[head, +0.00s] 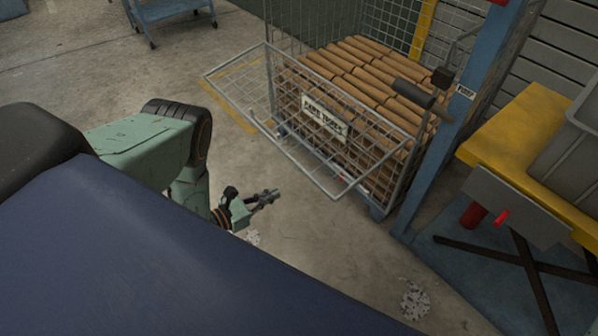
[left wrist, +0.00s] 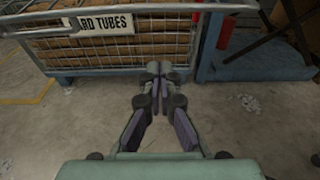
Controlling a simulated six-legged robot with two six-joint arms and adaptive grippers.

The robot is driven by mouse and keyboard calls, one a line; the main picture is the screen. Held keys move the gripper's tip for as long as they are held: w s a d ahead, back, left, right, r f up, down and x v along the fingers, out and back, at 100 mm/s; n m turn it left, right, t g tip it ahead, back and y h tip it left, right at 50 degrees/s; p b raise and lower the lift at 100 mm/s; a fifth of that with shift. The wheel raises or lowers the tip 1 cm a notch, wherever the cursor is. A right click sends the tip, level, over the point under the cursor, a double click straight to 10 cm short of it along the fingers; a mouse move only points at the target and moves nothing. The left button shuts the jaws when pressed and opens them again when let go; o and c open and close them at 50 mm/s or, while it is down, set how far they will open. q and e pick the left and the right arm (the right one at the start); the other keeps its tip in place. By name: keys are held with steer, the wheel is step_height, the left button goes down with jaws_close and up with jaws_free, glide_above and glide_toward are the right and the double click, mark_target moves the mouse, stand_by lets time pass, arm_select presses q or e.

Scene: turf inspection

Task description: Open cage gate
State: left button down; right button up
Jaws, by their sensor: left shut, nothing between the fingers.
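The wire cage (head: 383,202) stands on the floor at the centre right, filled with brown card tubes (head: 365,75). Its gate (head: 238,88) is a mesh panel that juts out from the cage front, towards me. A "card tubes" sign (head: 326,118) is on the front mesh and shows partly in the left wrist view (left wrist: 92,23). My left gripper (head: 272,196) is shut and empty, in front of the cage and apart from the gate. In the left wrist view its fingertips (left wrist: 158,70) meet below the gate's bar (left wrist: 150,8). My right gripper is not in view.
A blue post (head: 440,150) with a dark cylinder (head: 412,92) beside it stands right of the cage. A yellow-topped table (head: 515,128) with a grey bin (head: 570,150) is farther right. A blue cart (head: 165,12) stands at the back left.

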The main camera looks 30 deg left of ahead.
arm_select(q)
steer(key=w+d+r+b, duration=0.2)
steer(key=w+d+b, duration=0.1)
steer(key=w, duration=0.5)
steer(key=shift+w+d+r+b, duration=0.15)
steer(key=shift+d+r+b, duration=0.05)
steer(key=shift+b, duration=0.1)
stand_by(0.3)
